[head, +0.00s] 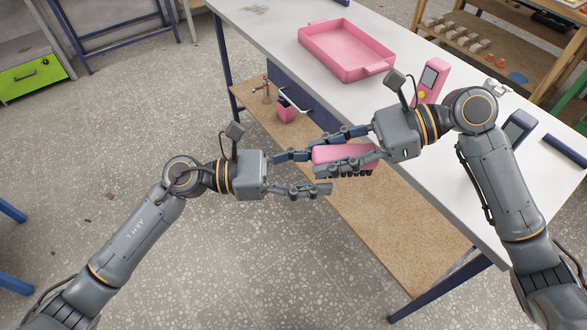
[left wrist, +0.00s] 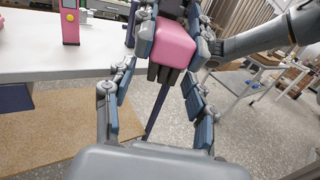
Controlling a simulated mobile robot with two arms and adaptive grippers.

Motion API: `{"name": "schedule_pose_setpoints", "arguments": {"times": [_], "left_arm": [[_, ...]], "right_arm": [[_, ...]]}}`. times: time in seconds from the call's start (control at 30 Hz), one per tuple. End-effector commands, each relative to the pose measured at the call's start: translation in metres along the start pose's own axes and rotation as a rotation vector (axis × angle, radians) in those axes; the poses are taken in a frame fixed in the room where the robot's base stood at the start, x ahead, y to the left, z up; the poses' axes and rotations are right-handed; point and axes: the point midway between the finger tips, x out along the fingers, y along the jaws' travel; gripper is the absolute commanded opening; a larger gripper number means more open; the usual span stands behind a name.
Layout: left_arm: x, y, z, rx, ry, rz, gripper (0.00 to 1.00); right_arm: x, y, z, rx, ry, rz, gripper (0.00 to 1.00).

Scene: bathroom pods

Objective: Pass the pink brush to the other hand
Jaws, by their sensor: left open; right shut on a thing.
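The pink brush (head: 343,153) is a pink block with dark bristles on its underside. My right gripper (head: 326,156) is shut on it and holds it in the air off the table's near edge. My left gripper (head: 313,172) is open, its fingers pointing at the brush's left end. In the left wrist view, the brush's pink end (left wrist: 174,45) shows beyond and between the open fingers of my left gripper (left wrist: 158,80). The fingers of my right gripper flank the brush there. Whether the left fingers touch the brush cannot be told.
The white table (head: 274,35) bears a pink tray (head: 311,51) and a pink device with a screen (head: 432,82). A dark blue device (head: 518,128) lies nearer my right arm. A wooden lower shelf (head: 425,222) holds a pink container (head: 285,114). Open floor lies to the left.

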Motion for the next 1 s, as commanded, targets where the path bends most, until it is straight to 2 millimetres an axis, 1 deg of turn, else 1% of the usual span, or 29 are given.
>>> {"name": "schedule_pose_setpoints", "arguments": {"times": [0.03,0.2,0.3,0.4,0.57,0.83,0.87,0.9,0.97,1.0], "left_arm": [[0.012,0.0,0.002,0.001,-0.004,-0.002,0.56],[0.044,0.0,0.002,0.0,-0.004,-0.001,0.56],[0.059,0.0,0.001,-0.002,-0.003,0.0,0.56],[0.069,0.001,0.001,-0.002,-0.003,0.001,0.56],[0.077,0.0,0.001,-0.003,-0.002,0.001,0.56],[0.079,-0.001,0.001,-0.003,-0.002,-0.001,0.56],[0.079,-0.001,0.001,-0.003,-0.002,-0.001,0.52],[0.08,-0.001,0.001,-0.003,-0.002,-0.002,0.43],[0.08,-0.001,0.001,-0.003,-0.002,-0.002,0.31],[0.08,-0.001,0.001,-0.003,-0.002,-0.002,0.23]], "right_arm": [[0.0,0.0,0.0,0.0,0.0,0.0,0.04],[0.0,0.0,0.0,0.0,0.0,0.0,0.04],[0.0,0.0,0.0,0.0,0.0,0.0,0.04],[0.0,0.0,0.0,0.0,0.0,0.0,0.04],[0.0,0.0,0.0,0.0,0.0,0.0,0.04],[0.001,0.001,0.001,-0.001,-0.003,0.002,0.04],[0.001,0.001,0.001,-0.001,-0.003,0.002,0.04],[0.001,0.001,0.001,-0.001,-0.003,0.003,0.04],[0.001,0.001,0.001,-0.001,-0.004,0.003,0.04],[0.001,0.001,0.001,-0.001,-0.004,0.004,0.04]]}}
